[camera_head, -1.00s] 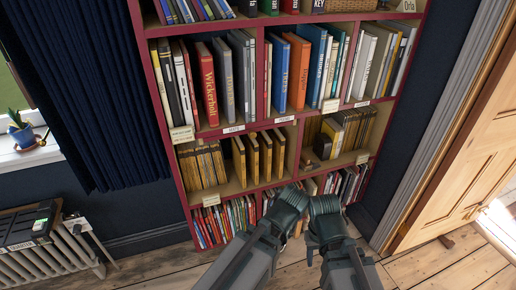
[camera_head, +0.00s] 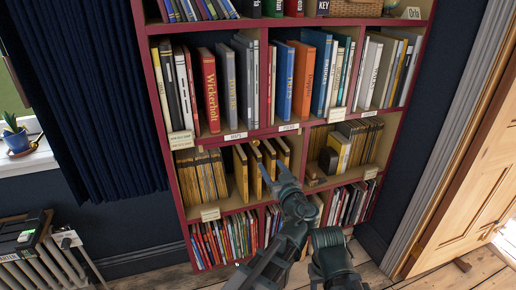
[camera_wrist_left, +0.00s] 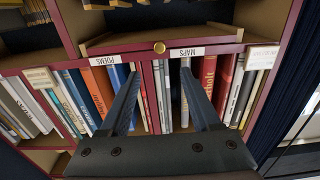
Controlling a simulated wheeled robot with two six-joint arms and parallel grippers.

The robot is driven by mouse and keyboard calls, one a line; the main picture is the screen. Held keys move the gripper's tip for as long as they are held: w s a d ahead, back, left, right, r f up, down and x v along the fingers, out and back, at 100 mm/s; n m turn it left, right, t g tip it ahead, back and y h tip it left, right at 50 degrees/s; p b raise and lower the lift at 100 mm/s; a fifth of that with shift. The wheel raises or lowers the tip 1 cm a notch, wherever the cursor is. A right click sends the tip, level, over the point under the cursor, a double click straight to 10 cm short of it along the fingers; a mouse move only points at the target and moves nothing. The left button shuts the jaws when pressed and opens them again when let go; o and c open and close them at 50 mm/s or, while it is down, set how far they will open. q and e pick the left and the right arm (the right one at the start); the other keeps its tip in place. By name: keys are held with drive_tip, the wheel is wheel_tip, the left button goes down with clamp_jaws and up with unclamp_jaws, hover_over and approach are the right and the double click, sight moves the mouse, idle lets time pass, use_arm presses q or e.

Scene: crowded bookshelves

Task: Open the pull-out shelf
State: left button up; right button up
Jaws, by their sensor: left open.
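The red-framed bookshelf (camera_head: 263,135) fills the middle of the head view. A red shelf edge with MAPS (camera_head: 236,136) and POEMS (camera_head: 289,127) labels runs across it. In the left wrist view, a small round brass knob (camera_wrist_left: 159,47) sits on that edge between the two labels. My left gripper (camera_head: 275,172) is open and empty, in front of the shelf and just below the labelled edge in the head view. Its fingers (camera_wrist_left: 160,75) point toward the knob in the wrist view, with the knob beyond the gap between the tips, apart from them. The right gripper is not visible.
Books fill the compartments above and below the labelled edge, including a red Wickerholt book (camera_head: 210,90). A wooden door (camera_head: 470,170) stands at the right. A dark curtain (camera_head: 85,100) and a radiator (camera_head: 45,265) are at the left.

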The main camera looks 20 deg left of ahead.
sight(256, 143)
use_arm(q)
drive_tip(key=x, duration=1.3)
drive_tip(key=shift+w+a, duration=0.25)
drive_tip(key=shift+w, duration=0.1)
clamp_jaws()
idle(1.0)
